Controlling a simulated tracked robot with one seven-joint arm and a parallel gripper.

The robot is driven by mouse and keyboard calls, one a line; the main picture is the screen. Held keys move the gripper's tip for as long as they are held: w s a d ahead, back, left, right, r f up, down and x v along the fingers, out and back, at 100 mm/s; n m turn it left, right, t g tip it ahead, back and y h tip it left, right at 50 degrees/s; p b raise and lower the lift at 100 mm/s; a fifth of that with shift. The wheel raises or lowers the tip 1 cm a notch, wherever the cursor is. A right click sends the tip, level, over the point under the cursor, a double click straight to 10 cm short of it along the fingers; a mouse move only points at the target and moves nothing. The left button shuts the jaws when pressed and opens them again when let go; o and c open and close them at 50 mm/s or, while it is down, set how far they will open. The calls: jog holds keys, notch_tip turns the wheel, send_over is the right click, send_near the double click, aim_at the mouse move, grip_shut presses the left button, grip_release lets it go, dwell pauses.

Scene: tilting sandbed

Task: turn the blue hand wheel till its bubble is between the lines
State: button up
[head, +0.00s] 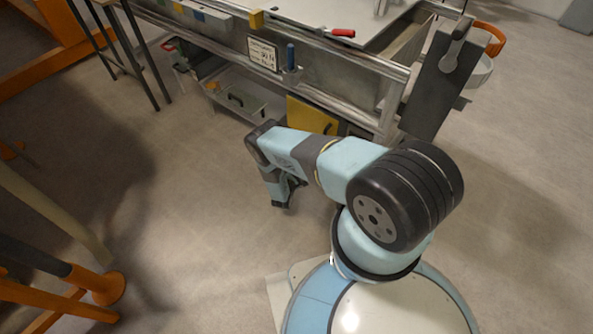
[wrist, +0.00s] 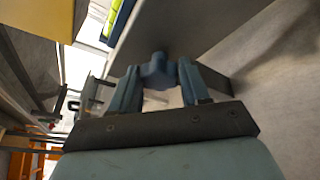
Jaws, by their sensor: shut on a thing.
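In the wrist view my gripper (wrist: 158,66) has its two blue-grey fingers on either side of a small blue lobed thing, which I take to be the blue hand wheel (wrist: 157,76). The fingers are shut on it. The wheel is in front of a long grey slab (wrist: 195,30). A yellow-green strip (wrist: 113,17), perhaps the level's vial, shows at the top beyond the fingers; I cannot make out a bubble or lines. In the head view my arm bends down over the floor, and the wheel in my grasp cannot be made out there.
The sandbed's metal frame (head: 350,60) crosses the top of the head view, with a yellow panel (head: 312,116) under it. A dark upright panel (head: 438,85) stands at its right end. Orange-footed stands (head: 107,288) are at the left. The floor between is open.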

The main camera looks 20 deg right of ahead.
jog(key=o, duration=1)
jog(key=shift+o, duration=0.2)
jog(key=v, duration=1.3)
jog(key=shift+s+a, duration=0.15)
jog(key=shift+s, duration=0.2)
